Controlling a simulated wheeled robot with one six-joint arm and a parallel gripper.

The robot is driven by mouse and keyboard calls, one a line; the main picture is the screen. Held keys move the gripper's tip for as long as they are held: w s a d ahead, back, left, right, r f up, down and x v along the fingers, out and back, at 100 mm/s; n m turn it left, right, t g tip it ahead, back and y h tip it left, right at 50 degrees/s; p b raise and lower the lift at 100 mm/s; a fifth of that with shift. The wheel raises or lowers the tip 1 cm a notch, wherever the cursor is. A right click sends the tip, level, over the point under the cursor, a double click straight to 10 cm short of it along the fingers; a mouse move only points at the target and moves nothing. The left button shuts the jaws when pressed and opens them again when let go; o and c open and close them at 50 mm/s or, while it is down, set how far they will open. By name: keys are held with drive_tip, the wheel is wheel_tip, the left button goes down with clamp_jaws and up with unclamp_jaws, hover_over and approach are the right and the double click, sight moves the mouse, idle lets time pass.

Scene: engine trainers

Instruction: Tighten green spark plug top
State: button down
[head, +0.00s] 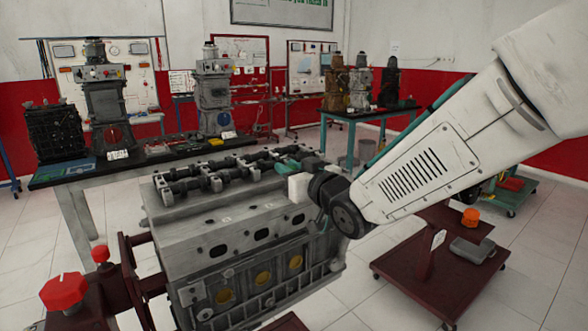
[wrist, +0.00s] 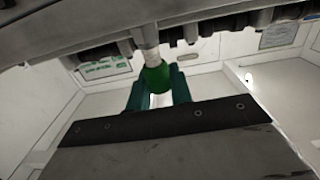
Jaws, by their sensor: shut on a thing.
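The green spark plug top (wrist: 157,79) shows in the wrist view at the lower end of a pale metallic shaft, against the dark underside of the engine parts. My gripper (wrist: 158,88) is shut on it, with one teal finger on each side. In the head view my gripper (head: 288,166) reaches in from the right to the far right end of the engine's top. The engine block (head: 215,237) is grey, with a row of dark valve gear (head: 215,180) along its top. I cannot make out the green top apart from the teal fingers in the head view.
The engine sits on a dark red stand (head: 130,270) with a red knob (head: 64,291) at the lower left. A workbench (head: 70,178) with engine models stands behind. A dark red trolley (head: 440,275) is at the lower right, with open floor around it.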

drive_tip(key=shift+m+t+h, duration=0.4)
drive_tip(key=shift+h, duration=0.1)
drive_tip(key=c, duration=1.3)
unclamp_jaws()
drive_tip(key=shift+s, duration=0.1)
drive_tip(key=v, duration=0.7)
drive_tip(key=shift+s+d, duration=0.2)
drive_tip(key=shift+s, duration=0.05)
